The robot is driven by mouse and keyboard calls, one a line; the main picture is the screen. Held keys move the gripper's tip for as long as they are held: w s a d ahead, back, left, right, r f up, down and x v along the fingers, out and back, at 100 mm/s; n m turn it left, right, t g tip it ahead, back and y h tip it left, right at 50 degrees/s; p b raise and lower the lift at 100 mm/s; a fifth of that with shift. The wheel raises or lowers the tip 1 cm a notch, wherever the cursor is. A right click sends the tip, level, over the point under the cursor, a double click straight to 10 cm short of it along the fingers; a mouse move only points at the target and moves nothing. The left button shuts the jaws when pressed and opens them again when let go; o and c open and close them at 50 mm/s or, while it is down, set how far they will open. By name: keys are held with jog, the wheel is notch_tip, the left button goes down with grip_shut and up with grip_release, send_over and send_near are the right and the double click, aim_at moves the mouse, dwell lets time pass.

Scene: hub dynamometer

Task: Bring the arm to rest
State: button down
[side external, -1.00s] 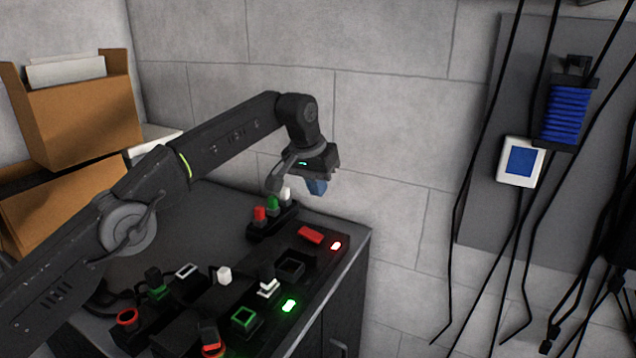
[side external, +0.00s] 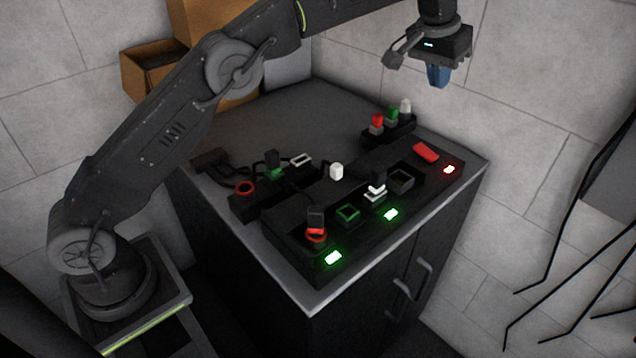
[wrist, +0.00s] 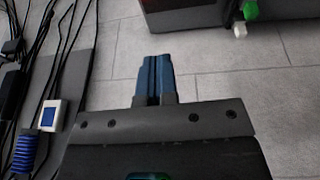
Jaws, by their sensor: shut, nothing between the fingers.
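My gripper (side external: 438,76) is above and beyond the far right corner of the cabinet bench, with its blue fingers pointing down. The fingers are shut with nothing between them, and they touch nothing. In the wrist view the two blue fingers (wrist: 153,62) lie side by side in front of the pale block wall. The nearest objects are the red (side external: 377,120), green (side external: 392,113) and white (side external: 405,105) pieces in a small black rack, below and left of the fingers.
The bench top (side external: 320,118) carries a black panel with colored frames, a red bar (side external: 425,152), one red light (side external: 449,170) and two green lights (side external: 391,215). A white piece (side external: 337,171) stands mid-bench. Cardboard boxes (side external: 150,80) are behind my arm. Cables hang at right.

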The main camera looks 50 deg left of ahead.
jog(key=s+a+r, duration=0.3)
jog(key=s, duration=0.4)
jog(key=s+a+r+t, duration=0.1)
jog(key=s+a+r, duration=0.1)
jog(key=s, duration=0.4)
jog(key=s+a+r, duration=0.3)
jog(key=s, duration=0.4)
jog(key=s+a+f, duration=0.1)
jog(key=s+f, duration=0.5)
jog(key=s, duration=0.4)
jog(key=s+a+f+t, duration=0.1)
jog(key=s+a+f, duration=0.1)
jog(key=s+f, duration=0.4)
jog(key=s, duration=0.4)
jog(key=shift+f+y, duration=0.2)
jog(key=shift+y, duration=0.2)
